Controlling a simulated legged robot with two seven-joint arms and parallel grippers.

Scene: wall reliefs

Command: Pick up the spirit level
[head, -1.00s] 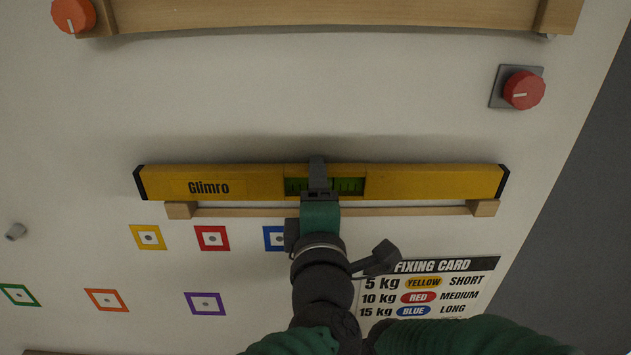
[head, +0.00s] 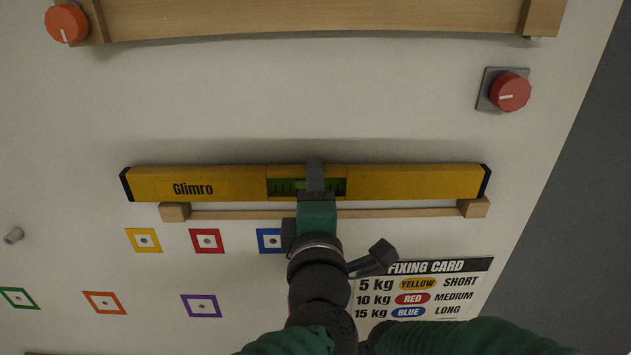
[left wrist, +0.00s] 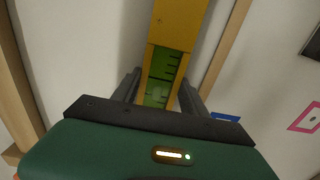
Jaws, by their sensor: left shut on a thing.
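The spirit level (head: 400,182) is a long yellow bar with black end caps, "Glimro" lettering and a green vial window near its middle. It lies level along the wall, just above a thin wooden ledge (head: 400,213); I cannot tell whether they touch. My left gripper (head: 315,178) is shut on the level at the vial window. In the left wrist view, the level (left wrist: 180,22) runs between the two dark fingers (left wrist: 160,92), one on each side of the green vial. My right gripper is not in view.
A wooden beam (head: 320,20) crosses the top. Several coloured square markers and a fixing card (head: 425,290) are below the ledge. A grey peg (head: 14,235) sticks out at left.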

